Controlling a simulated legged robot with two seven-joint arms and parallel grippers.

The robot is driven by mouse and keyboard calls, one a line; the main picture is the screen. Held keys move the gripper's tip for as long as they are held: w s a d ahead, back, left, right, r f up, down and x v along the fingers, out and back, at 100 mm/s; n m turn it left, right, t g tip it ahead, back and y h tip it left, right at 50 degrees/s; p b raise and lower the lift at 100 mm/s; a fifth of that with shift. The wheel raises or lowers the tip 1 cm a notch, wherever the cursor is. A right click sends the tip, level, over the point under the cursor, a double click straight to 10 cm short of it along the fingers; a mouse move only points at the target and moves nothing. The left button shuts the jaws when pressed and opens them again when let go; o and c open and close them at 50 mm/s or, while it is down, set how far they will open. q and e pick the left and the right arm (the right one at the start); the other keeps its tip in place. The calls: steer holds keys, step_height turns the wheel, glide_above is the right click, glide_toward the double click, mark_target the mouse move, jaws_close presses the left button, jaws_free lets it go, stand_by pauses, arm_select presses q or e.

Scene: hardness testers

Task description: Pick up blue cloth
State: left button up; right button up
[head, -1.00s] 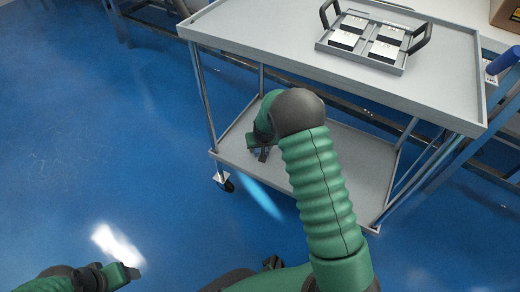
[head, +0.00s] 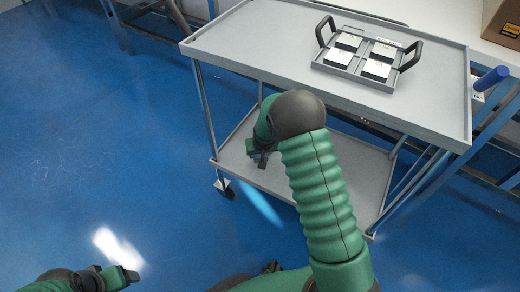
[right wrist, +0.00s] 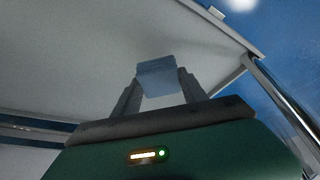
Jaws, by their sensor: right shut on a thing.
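A small blue cloth (right wrist: 157,77) shows in the right wrist view, spanning the tips of my right gripper (right wrist: 158,88). The gripper is shut on it, with one finger on each side. In the head view my right gripper (head: 259,160) is low, in front of the cart and over its lower shelf in the picture; the cloth cannot be made out there. My left gripper (head: 130,276) is at the bottom left over the floor, too small to tell if open or shut.
A grey cart (head: 245,45) stands ahead, with a lower shelf (head: 232,155). On its top is a tray (head: 352,72) with black handles and several pale blocks. A blue-handled thing (head: 491,78) and a cardboard box (head: 503,22) are at right. Floor at left is clear.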

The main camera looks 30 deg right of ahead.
steer(key=s+a+r+p, duration=0.1)
steer(key=s+a+p, duration=0.4)
steer(key=s, duration=0.7)
steer(key=a, duration=0.2)
steer(key=shift+s+a+p, duration=0.2)
steer(key=shift+a+p, duration=0.1)
steer(key=shift+p, duration=0.05)
